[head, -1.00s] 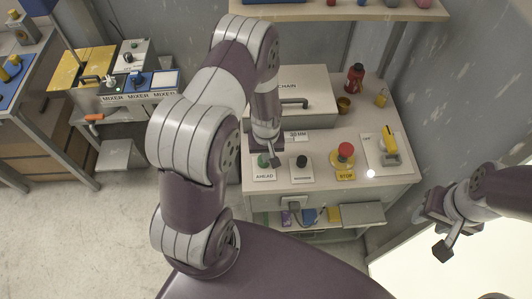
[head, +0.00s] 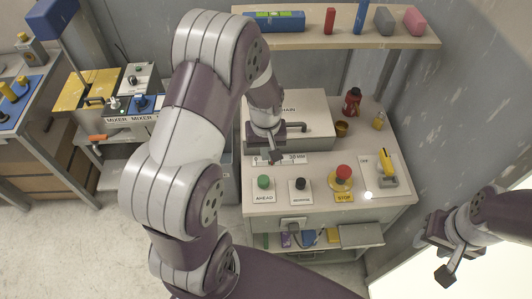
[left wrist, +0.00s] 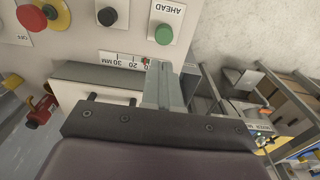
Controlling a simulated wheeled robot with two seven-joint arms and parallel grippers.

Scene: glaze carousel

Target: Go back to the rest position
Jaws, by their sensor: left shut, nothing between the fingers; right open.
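My left gripper (head: 272,155) is shut and empty. It hangs above the back part of the control bench (head: 330,208), in front of the grey box marked CHAIN (head: 318,108) and near the millimetre scale (head: 294,159). In the left wrist view its closed fingers (left wrist: 160,85) reach past the scale, toward the green AHEAD button (left wrist: 164,34). In the head view that button (head: 264,182) stands clear of the fingers. My right gripper (head: 436,258) is open and empty at the lower right, away from the bench.
The bench also holds a black button (head: 300,184), a red STOP button (head: 343,172), a yellow-handled switch (head: 386,169) and a red bottle (head: 352,101). A shelf (head: 340,33) hangs behind. A mixer table (head: 125,105) stands left. Bare floor (head: 75,240) lies lower left.

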